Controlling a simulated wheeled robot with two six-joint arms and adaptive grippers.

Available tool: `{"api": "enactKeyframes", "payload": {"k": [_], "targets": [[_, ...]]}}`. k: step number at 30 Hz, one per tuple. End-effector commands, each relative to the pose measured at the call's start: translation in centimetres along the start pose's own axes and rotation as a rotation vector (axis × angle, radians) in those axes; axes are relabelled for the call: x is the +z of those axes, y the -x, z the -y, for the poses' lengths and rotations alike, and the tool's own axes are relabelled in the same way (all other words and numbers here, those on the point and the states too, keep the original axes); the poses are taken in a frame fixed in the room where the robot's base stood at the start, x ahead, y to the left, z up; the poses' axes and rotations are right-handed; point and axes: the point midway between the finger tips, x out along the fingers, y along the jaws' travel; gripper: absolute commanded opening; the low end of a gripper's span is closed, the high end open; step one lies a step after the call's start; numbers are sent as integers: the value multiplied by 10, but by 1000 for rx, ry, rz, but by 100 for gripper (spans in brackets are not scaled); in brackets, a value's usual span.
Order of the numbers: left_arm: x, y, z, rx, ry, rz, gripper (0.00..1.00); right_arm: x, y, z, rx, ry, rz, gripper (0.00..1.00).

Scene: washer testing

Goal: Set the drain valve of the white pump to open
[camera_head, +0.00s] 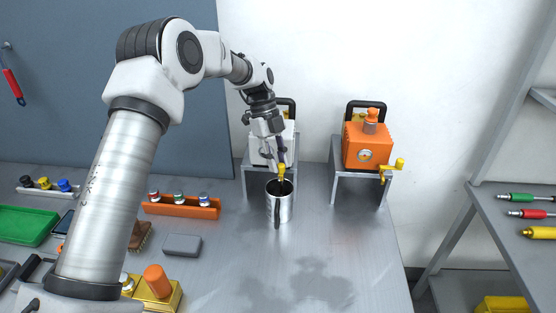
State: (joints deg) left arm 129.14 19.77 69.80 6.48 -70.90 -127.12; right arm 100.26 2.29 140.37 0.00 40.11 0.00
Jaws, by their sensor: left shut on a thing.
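The white pump (257,157) stands on a grey metal stand against the wall, mostly hidden behind my left arm and gripper. Its yellow drain valve (282,172) sticks out at the front right of the pump. My left gripper (276,158) comes down from above and is shut on the valve's handle, which its fingers largely cover. I cannot tell which way the handle points. A silver mug (278,208) stands upright on the table below the valve. My right gripper is not in view.
An orange pump (368,148) with a yellow valve (391,168) stands on a similar stand to the right. An orange rack (181,209) with small bottles, a grey block (181,245) and a brush (140,236) lie left of the mug. The table's front right is clear.

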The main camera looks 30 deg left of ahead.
Motion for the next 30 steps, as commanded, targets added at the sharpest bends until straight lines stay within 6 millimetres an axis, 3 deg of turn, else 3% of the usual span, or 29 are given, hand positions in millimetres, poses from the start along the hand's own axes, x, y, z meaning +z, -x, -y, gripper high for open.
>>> {"api": "enactKeyframes", "payload": {"k": [3,4,13,17,30], "targets": [[1,0,0,1,0,2,0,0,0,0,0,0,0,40],[1,0,0,1,0,2,32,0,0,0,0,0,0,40],[0,1,0,-2,1,2,32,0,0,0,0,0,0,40],[1,13,1,-4,0,3,32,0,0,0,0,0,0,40],[2,110,0,-4,2,3,32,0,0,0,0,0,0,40]]}}
